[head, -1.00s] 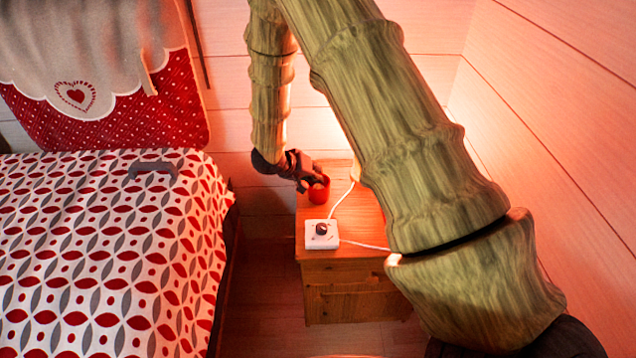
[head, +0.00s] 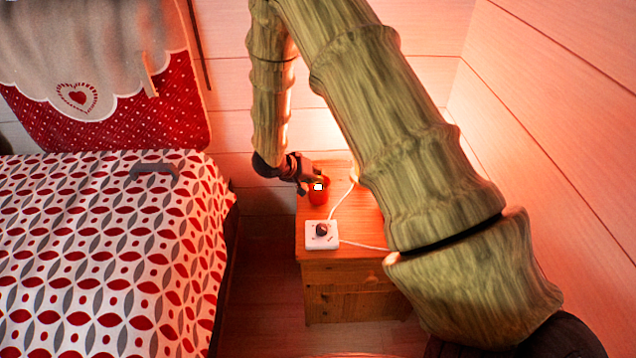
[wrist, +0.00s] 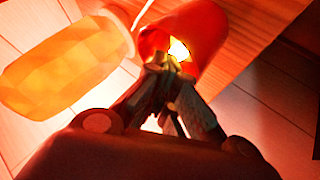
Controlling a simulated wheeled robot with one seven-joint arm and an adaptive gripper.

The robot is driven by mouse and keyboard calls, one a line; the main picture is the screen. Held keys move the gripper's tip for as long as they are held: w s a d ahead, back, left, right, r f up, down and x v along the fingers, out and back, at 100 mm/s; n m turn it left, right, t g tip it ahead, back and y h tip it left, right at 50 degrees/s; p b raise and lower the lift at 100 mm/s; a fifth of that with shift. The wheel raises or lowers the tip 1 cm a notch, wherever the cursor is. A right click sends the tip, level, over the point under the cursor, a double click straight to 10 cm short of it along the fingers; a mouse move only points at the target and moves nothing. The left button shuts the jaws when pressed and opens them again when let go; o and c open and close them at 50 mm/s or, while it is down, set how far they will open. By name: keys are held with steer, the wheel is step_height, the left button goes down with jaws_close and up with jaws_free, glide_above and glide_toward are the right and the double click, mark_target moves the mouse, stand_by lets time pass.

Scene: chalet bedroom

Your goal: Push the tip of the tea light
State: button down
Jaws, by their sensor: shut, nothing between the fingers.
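The tea light (head: 318,195) is a small red cylinder standing on the wooden nightstand, near its back left. A bright whitish patch now shows at its top in the head view. In the wrist view the red tea light (wrist: 205,40) has a glowing yellow-white spot (wrist: 179,49) on it. My gripper (head: 316,183) reaches in from the left at the top of the tea light. In the wrist view my gripper (wrist: 165,62) is shut and empty, its fingertips right at the glowing spot. I cannot tell whether they touch it.
A white box with a dark knob (head: 321,235) and a white cable stand in front on the nightstand (head: 330,271). A glowing lamp (wrist: 70,60) is close to my gripper in the wrist view. The bed (head: 100,260) is at left, walls behind and right.

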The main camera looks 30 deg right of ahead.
steer(key=shift+s+r+p, duration=0.1)
steer(key=shift+p, duration=0.8)
steer(key=shift+r, duration=0.15)
step_height(320, 180, up, 6)
steer(key=p, duration=0.7)
